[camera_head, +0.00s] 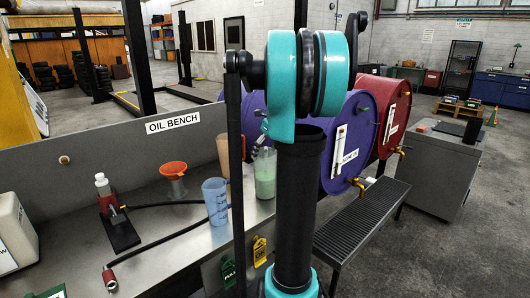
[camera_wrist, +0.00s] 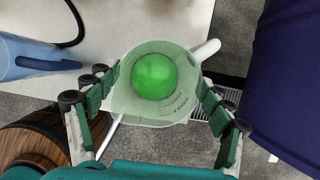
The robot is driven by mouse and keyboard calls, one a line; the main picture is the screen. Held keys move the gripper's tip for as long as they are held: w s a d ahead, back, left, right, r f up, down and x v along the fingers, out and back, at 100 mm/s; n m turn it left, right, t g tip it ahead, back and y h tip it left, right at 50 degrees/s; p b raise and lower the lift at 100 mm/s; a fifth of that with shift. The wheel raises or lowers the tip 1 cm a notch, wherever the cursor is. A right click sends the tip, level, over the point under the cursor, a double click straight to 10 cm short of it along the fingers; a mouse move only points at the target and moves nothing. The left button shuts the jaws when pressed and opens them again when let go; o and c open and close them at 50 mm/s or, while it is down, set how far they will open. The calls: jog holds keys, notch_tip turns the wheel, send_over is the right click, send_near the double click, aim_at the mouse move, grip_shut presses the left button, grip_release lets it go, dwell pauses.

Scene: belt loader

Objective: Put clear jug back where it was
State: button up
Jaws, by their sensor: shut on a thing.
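The clear jug (camera_wrist: 180,106) is between the two fingers of my gripper (camera_wrist: 159,84) in the wrist view, seen from above with its white handle at upper right. Bright green contents show inside it. My gripper is shut on the jug's sides. In the head view the jug (camera_head: 265,174) looks upright, with pale green liquid, at the right end of the oil bench (camera_head: 165,245). My arm and a dark post hide most of my gripper there. I cannot tell whether the jug's base touches the bench.
A blue jug (camera_head: 216,201) stands left of the clear jug, with a tan container (camera_head: 223,156) behind. An orange funnel (camera_head: 173,169) and a hose (camera_head: 165,240) are on the bench. A purple drum (camera_head: 350,140) and a grated stand (camera_head: 362,222) are at right.

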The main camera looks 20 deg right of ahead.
jog(key=shift+f, duration=0.1)
jog(key=o, duration=1.9)
jog(key=shift+c, duration=0.2)
jog(key=v, duration=1.2)
jog(key=shift+w, duration=0.1)
